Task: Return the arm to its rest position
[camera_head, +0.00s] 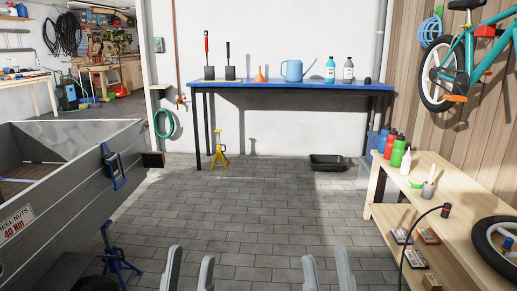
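My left gripper (190,268) shows at the bottom edge, left of the middle. Its two grey fingers stand apart with bare paving between them, so it is open and empty. My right gripper (327,268) shows at the bottom edge, right of the middle. Its fingers are also apart, with nothing between them. Both grippers are over the floor and touch nothing that I can see. The rest of both arms is out of view below the frame.
A wooden workbench (452,205) stands at the right with bottles, a wheel and boxes. A blue-topped table (280,85) stands against the back wall. A grey trailer (75,190) is at the left. A yellow stand (219,150) is under the table. The paved floor (235,205) between is clear.

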